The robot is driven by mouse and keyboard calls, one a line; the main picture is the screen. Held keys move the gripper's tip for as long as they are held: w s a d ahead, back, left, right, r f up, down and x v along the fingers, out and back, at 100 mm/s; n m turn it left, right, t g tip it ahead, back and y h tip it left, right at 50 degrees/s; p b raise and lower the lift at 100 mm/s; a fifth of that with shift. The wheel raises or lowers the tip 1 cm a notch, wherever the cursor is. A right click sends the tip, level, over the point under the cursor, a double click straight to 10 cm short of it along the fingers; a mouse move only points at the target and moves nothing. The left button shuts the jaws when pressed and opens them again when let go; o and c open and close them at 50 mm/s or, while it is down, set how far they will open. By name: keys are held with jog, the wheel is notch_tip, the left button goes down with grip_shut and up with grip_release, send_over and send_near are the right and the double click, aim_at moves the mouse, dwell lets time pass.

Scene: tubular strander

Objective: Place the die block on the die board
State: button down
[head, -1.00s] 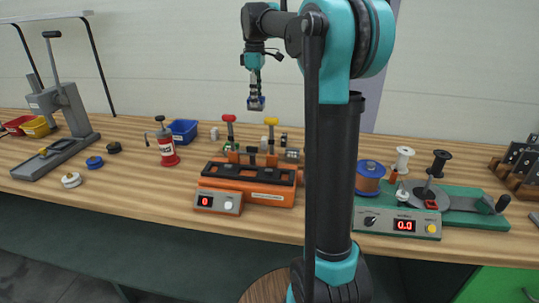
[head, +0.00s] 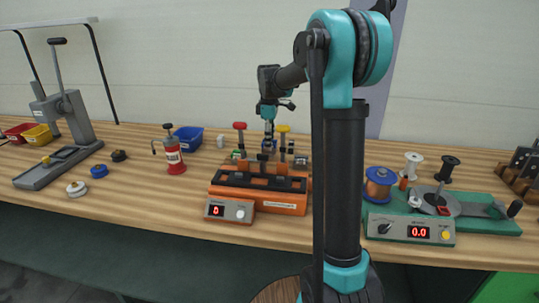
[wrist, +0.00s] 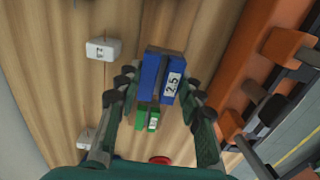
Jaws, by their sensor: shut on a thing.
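The die block is a blue block (wrist: 158,72) with a white "2.5" label. In the wrist view it sits between the fingers of my gripper (wrist: 160,88), which is shut on it. In the head view my gripper (head: 268,143) is low behind the orange machine (head: 262,190), and the block cannot be made out there. A green block (wrist: 148,117) with a white label shows below the blue one in the wrist view; I cannot tell whether they touch. I cannot pick out the die board clearly in either view.
In the wrist view, white labelled blocks (wrist: 103,49) lie on the wood at left, and the orange machine (wrist: 250,65) runs close along the right. A red-knobbed lever (head: 240,127) and a yellow-knobbed lever (head: 283,130) stand near my gripper. A blue bin (head: 188,138) is further left.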

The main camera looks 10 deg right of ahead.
jog(key=shift+f, duration=2.85)
jog(key=shift+f, duration=0.1)
jog(key=c, duration=1)
grip_release()
notch_tip(320, 180, up, 12)
jog(key=shift+r, duration=0.1)
